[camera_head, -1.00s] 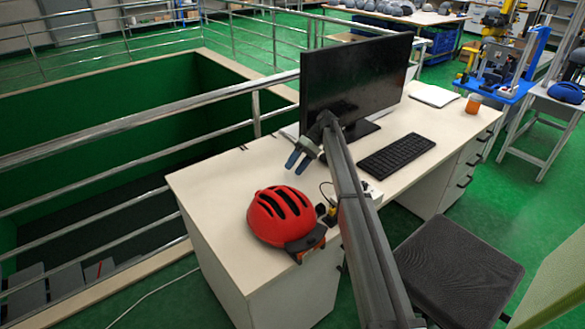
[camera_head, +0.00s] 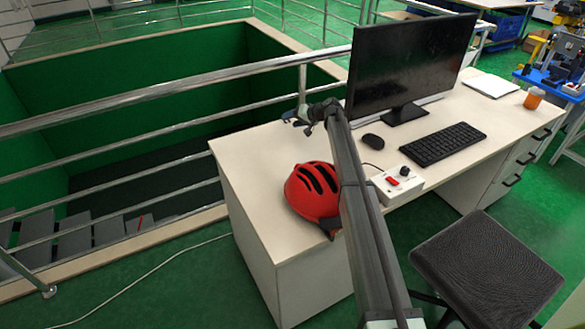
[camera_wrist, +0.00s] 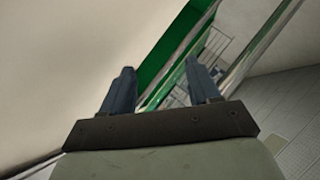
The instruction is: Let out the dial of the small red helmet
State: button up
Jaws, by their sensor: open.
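A red helmet (camera_head: 308,190) with dark vents lies on the near left part of the white desk (camera_head: 262,160). My arm passes in front of its right side, and its dial cannot be made out. My gripper (camera_head: 296,120) is beyond the helmet, above the desk's far left edge near the metal railing. In the wrist view my gripper (camera_wrist: 160,82) has its two dark fingers apart with nothing between them. The helmet does not show in the wrist view.
A white box with a red switch (camera_head: 393,181), a mouse (camera_head: 373,141), a keyboard (camera_head: 443,144) and a monitor (camera_head: 410,70) stand on the desk. A metal railing (camera_head: 180,86) borders a green pit. A dark stool (camera_head: 487,265) stands in front.

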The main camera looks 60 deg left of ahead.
jog(key=s+a+r+m+t+y, duration=0.2)
jog(key=a+r+m+t+y, duration=0.5)
jog(key=m+t, duration=0.4)
jog(key=s+d+f+m+t+h, duration=0.2)
jog(key=s+d+m+t+h, duration=0.5)
jog(key=d+m+h, duration=0.5)
jog(key=s+d+f+m+t+h, duration=0.2)
jog(key=s+d+m+t+h, duration=0.2)
jog(key=s+d+m+h, duration=0.65)
jog(key=shift+m+h, duration=0.65)
jog(key=shift+m, duration=0.2)
jog(key=f, duration=0.3)
jog(key=d+f, duration=0.1)
jog(key=f, duration=0.1)
jog(key=w+f, duration=0.1)
jog(key=f, duration=0.2)
jog(key=shift+d+f, duration=0.3)
jog(key=shift+d, duration=0.1)
jog(key=x, duration=0.6)
jog(key=shift+d+r, duration=0.1)
jog(key=shift+r, duration=0.15)
jog(key=shift+x, duration=0.8)
jog(key=shift+c, duration=0.2)
